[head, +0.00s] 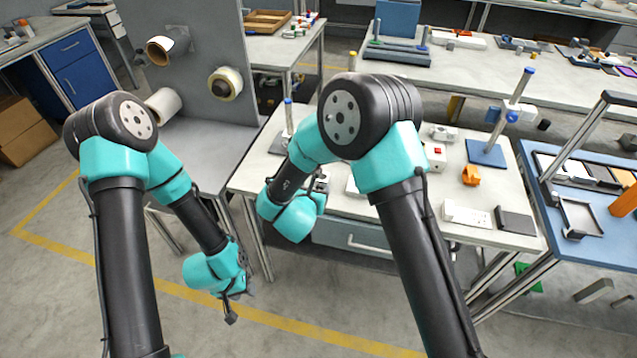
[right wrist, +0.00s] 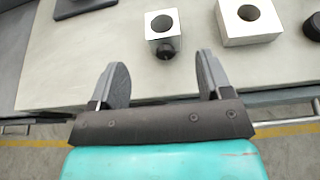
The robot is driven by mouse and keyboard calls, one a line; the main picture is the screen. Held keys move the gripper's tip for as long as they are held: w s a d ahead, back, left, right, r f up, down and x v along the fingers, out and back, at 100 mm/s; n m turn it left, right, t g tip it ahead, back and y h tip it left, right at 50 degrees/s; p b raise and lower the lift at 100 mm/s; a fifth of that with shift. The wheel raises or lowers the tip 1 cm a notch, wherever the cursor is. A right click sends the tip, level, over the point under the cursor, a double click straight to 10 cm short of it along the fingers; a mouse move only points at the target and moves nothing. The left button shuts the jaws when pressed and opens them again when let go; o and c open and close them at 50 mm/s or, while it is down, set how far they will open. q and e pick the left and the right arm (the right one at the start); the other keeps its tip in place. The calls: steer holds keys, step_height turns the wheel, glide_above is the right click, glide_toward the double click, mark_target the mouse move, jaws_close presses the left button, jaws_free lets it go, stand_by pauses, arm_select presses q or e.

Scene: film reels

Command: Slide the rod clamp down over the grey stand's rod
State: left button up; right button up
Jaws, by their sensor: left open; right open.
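The likely rod clamp (right wrist: 162,26) is a small pale block with a dark round hole on top and a black knob on its near side. It sits on the table in the right wrist view, ahead of my open, empty right gripper (right wrist: 163,82) and apart from it. In the head view that gripper is mostly hidden by its own arm. The grey stand's upright rod (head: 288,112) has a blue tip; its grey base (head: 277,146) is partly hidden behind my right arm. My left gripper (head: 232,308) is open and hangs low in front of the table, away from these things.
A larger pale block with a hole (right wrist: 250,22) stands right of the clamp. A blue-based stand (head: 487,153) with a rod, an orange piece (head: 471,175) and flat boxes occupy the table's right side. A grey panel with rolls (head: 226,82) stands left.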

steer(key=v, duration=0.8)
stand_by(0.4)
